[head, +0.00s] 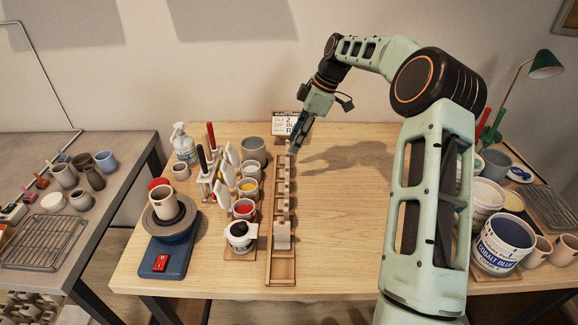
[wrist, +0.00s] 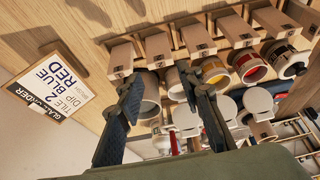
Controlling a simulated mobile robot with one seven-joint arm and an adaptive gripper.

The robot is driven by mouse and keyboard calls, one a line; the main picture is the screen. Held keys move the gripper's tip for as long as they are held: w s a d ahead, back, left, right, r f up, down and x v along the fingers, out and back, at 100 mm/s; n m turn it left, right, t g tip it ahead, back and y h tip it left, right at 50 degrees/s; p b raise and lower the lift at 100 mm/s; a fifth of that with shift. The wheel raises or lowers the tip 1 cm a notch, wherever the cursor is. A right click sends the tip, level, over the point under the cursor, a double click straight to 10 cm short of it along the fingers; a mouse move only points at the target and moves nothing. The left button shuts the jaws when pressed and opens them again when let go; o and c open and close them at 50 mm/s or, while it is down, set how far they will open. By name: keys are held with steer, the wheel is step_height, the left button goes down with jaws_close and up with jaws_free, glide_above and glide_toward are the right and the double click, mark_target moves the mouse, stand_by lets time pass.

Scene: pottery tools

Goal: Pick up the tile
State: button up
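Several pale clay tiles stand upright in a row in a long wooden rack (head: 283,272) in the middle of the table. The nearest tile in the head view (head: 283,235) is the clearest; those behind overlap. In the wrist view, the end tile (wrist: 120,58) and the second tile from that end (wrist: 158,47) are near the fingertips. My gripper (head: 296,146) is over the rack's far end. In the wrist view, my gripper (wrist: 162,76) is open, its two fingers apart with nothing held. The second tile appears beyond the gap; I cannot tell the distance.
A card (wrist: 62,82) at the rack's far end reads "tile 2", "dip", "blue", "red". Glaze cups (head: 245,208), brushes and a white bottle (head: 184,143) crowd the left. A pottery wheel (head: 172,236) stands front left. Table right of the rack is clear (head: 345,215).

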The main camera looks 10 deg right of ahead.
mark_target(288, 156)
steer(key=p+x, duration=0.1)
steer(key=x, duration=0.6)
steer(key=shift+f, duration=0.35)
steer(key=shift+c, duration=0.5)
steer(key=c, duration=0.7)
